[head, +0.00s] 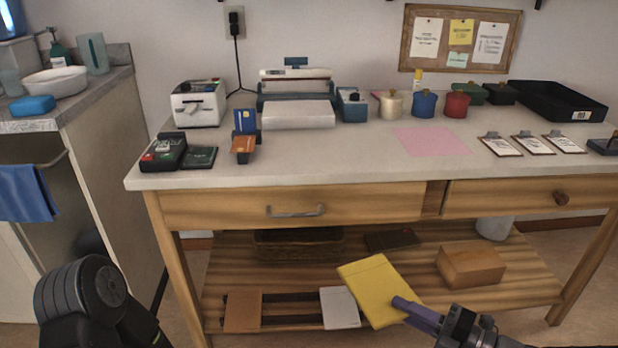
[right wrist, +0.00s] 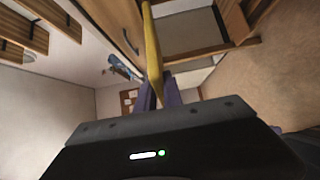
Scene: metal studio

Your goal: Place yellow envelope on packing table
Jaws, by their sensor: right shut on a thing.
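The yellow envelope (head: 372,285) is held by my right gripper (head: 408,306) in front of the table's lower shelf, below the tabletop. The gripper's purple fingers are shut on its lower right edge. In the right wrist view the envelope (right wrist: 152,50) shows edge-on between the purple fingers (right wrist: 160,95). The packing table (head: 330,178) has a pale top and wooden drawers. A pink sheet (head: 430,141) lies flat on its top. My left arm shows at the lower left, but its gripper fingers are not visible.
On the tabletop are a card terminal (head: 165,152), a card holder (head: 244,145), a label printer (head: 200,103), a laminator (head: 297,100), several jars (head: 424,104), clipboards (head: 500,146) and a black tray (head: 553,102). The front middle of the tabletop is clear. A box (head: 470,266) sits on the shelf.

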